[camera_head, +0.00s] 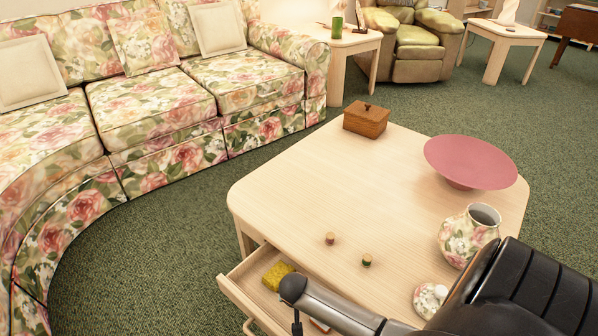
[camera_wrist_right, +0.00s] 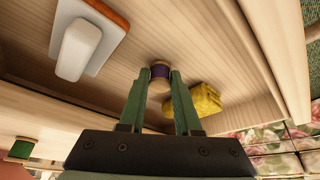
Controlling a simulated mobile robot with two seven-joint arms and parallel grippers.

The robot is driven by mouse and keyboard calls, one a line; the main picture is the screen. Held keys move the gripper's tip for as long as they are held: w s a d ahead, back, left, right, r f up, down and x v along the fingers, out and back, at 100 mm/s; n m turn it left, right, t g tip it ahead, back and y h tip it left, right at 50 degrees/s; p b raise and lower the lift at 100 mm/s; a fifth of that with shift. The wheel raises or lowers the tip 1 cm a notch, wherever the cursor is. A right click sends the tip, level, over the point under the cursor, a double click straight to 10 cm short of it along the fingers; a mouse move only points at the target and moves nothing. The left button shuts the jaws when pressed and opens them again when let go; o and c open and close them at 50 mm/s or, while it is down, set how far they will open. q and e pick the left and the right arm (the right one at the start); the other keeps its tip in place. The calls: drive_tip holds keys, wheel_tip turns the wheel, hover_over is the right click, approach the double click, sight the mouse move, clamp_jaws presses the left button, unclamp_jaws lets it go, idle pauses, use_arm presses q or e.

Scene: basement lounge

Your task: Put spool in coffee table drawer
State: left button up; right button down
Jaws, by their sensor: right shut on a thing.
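A spool with a dark purple band and pale wooden ends (camera_wrist_right: 160,72) is between the green fingertips of my right gripper (camera_wrist_right: 160,78), which is shut on it. In the right wrist view, the spool is over the wooden drawer floor; I cannot tell whether it touches it. The coffee table (camera_head: 300,180) has its drawer (camera_head: 236,290) pulled open at the front left. In the head view my right arm reaches over the drawer, and the gripper's fingers and held spool are hidden. My left gripper is not in view.
In the drawer are a yellow sponge (camera_head: 277,276) and a white block on an orange-edged base (camera_wrist_right: 80,45). On the tabletop stand a reddish spool (camera_head: 330,238), a green spool (camera_head: 367,261), a wooden box (camera_head: 366,121), a pink bowl (camera_head: 470,160) and a floral vase (camera_head: 462,240).

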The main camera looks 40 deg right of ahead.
drive_tip(key=shift+f, duration=0.1)
drive_tip(key=c, duration=1.1)
unclamp_jaws()
drive_tip(key=shift+f, duration=0.1)
drive_tip(key=o, duration=0.5)
